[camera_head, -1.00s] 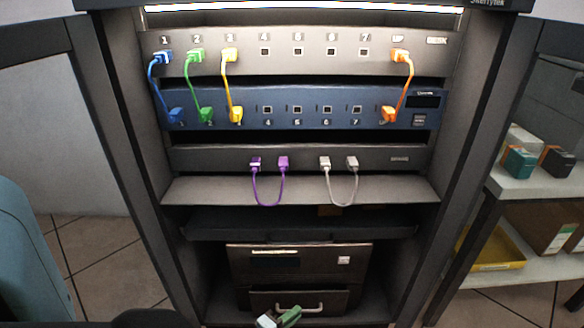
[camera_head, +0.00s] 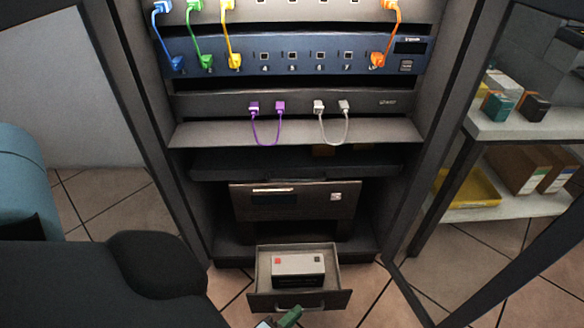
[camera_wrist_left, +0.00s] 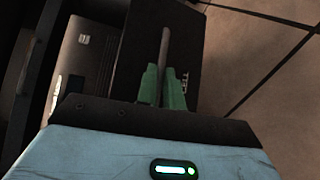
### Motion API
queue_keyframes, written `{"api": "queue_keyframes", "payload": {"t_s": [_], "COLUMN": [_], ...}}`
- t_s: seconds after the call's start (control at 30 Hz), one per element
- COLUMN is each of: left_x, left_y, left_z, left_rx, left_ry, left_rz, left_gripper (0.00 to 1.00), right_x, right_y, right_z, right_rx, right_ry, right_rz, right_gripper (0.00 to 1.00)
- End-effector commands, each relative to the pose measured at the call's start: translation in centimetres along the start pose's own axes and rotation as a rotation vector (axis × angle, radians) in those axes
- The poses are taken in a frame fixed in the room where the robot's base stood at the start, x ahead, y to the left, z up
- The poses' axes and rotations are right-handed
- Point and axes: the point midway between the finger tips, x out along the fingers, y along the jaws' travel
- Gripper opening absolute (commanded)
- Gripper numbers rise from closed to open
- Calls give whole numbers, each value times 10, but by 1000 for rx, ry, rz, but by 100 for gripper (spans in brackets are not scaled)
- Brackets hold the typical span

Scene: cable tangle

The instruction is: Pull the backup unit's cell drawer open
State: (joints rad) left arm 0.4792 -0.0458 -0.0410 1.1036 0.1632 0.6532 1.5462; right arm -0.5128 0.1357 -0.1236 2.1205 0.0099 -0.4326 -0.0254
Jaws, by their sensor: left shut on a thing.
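The backup unit (camera_head: 298,206) is a dark box at the bottom of the rack. Its cell drawer (camera_head: 336,262) stands well out from it, and a grey battery block (camera_head: 299,265) with a red and a dark terminal sits inside. My left gripper (camera_head: 289,317), with green fingertips, is at the drawer's front at the bottom edge of the head view. In the left wrist view its green fingers (camera_wrist_left: 163,88) are shut around the drawer's bar handle (camera_wrist_left: 165,52). My right gripper is not in view.
Above, the rack holds a blue panel (camera_head: 300,55) with coloured cables and a grey shelf (camera_head: 300,133) below purple and white cables. An open rack door stands at each side. A side shelf (camera_head: 500,125) with small boxes and a yellow tray (camera_head: 468,187) is at right.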

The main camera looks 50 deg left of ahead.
Motion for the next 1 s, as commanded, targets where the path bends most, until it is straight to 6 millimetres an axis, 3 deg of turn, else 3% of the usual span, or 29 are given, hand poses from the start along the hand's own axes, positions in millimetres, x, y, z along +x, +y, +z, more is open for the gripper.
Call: {"api": "queue_keyframes", "payload": {"t_s": [0.53, 0.57, 0.7, 1.0], "left_x": [-4, -4, -4, -5], "left_y": [-1, -1, -1, -1], "left_z": [3, 3, 3, 3], "left_rx": [1, 1, 1, 1], "left_ry": [1, 1, 0, 0], "left_rz": [1, 1, 1, 0], "left_gripper": [0, 13, 31, 31], "right_x": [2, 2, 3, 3], "right_y": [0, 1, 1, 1], "right_z": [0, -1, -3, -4], "right_rx": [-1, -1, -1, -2], "right_ry": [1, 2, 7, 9], "right_rz": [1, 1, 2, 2], "right_gripper": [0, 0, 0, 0]}}
